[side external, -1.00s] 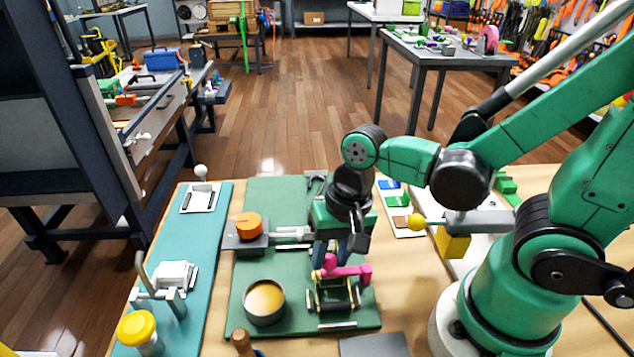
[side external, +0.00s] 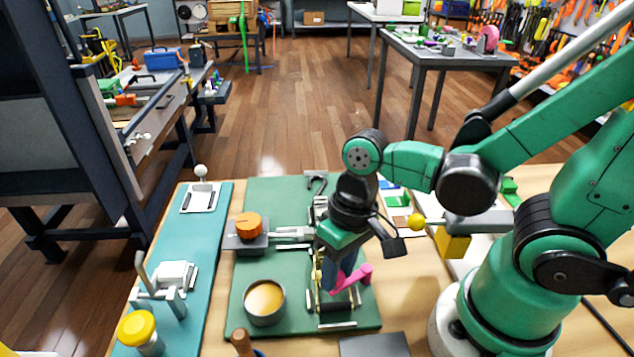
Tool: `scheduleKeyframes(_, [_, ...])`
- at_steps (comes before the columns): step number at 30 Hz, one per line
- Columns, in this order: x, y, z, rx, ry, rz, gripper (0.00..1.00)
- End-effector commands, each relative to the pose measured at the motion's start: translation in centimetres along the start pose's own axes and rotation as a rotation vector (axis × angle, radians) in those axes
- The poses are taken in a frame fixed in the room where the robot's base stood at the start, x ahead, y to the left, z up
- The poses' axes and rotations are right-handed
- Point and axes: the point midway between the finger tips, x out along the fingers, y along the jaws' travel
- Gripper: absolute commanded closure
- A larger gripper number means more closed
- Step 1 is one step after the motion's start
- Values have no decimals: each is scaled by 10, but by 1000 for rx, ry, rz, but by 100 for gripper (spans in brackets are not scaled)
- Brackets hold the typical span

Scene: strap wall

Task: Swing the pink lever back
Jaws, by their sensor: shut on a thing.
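The pink lever (side external: 352,281) is on a small fixture with metal bars (side external: 337,307) at the front right of the green board (side external: 238,320). Its pink end sticks out to the right, and its other end is hidden behind my gripper. My gripper (side external: 334,284) points down over the fixture. Its blue fingers are shut on the pink lever, though the contact itself is partly hidden.
An orange knob (side external: 248,226) on a grey block and a round cup (side external: 264,301) stand left of my gripper. A hook (side external: 317,183) is at the board's back. A teal board (side external: 170,258) with other fixtures lies at left.

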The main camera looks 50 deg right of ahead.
Motion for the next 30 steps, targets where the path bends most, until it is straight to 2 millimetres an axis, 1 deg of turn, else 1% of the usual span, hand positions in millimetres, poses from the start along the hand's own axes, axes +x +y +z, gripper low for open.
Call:
scheduleKeyframes(13, [0, 0, 22, -414, -82, 0, 100])
scheduleKeyframes(24, [-1, 6, 39, -748, -147, -1, 100])
scheduleKeyframes(30, [-2, 11, 45, -892, -176, 0, 100])
